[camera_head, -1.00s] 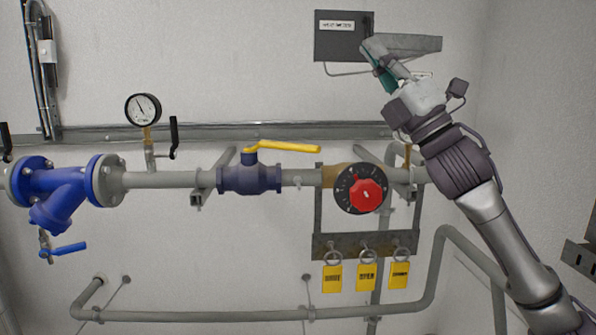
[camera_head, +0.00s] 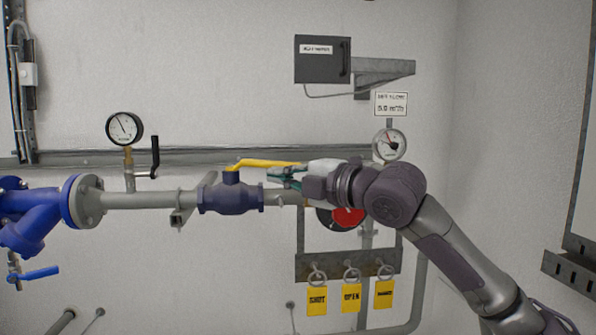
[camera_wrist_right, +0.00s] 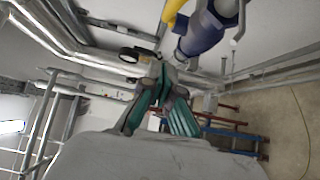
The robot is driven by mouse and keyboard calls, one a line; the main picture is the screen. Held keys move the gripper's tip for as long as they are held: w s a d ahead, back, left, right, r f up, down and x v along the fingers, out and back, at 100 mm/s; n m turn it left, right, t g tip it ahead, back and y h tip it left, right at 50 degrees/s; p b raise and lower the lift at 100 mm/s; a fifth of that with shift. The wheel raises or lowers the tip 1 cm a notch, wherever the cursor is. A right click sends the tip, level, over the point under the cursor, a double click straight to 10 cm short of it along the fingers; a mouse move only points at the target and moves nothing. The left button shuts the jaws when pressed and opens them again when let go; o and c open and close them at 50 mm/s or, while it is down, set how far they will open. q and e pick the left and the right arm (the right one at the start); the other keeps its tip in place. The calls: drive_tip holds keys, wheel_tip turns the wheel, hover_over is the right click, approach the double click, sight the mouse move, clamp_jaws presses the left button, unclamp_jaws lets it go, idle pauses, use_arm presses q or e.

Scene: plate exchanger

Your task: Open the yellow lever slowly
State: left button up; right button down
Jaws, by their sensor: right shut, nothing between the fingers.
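The yellow lever (camera_head: 266,163) sits on top of the dark blue ball valve (camera_head: 230,198) and points right, along the pipe. It also shows at the top of the right wrist view (camera_wrist_right: 172,14), beside the blue valve body (camera_wrist_right: 203,34). My right gripper (camera_head: 272,177) is shut and empty, just below and in front of the lever's right part. I cannot tell whether it touches the lever. The lever's right end is hidden behind my gripper. My left gripper is not in view.
My right arm partly covers the red knob (camera_head: 347,217). Yellow tags (camera_head: 351,298) hang from a rack below. A gauge (camera_head: 125,128) stands left of the valve, another (camera_head: 389,145) right. A grey box (camera_head: 322,60) is on the wall above. Wall space above the lever is free.

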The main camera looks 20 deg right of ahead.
sight(262, 166)
drive_tip(key=w+p, duration=0.2)
drive_tip(key=w, duration=0.4)
drive_tip(key=shift+w+d, duration=0.25)
drive_tip(key=shift+d, duration=0.15)
drive_tip(key=shift+p, duration=0.3)
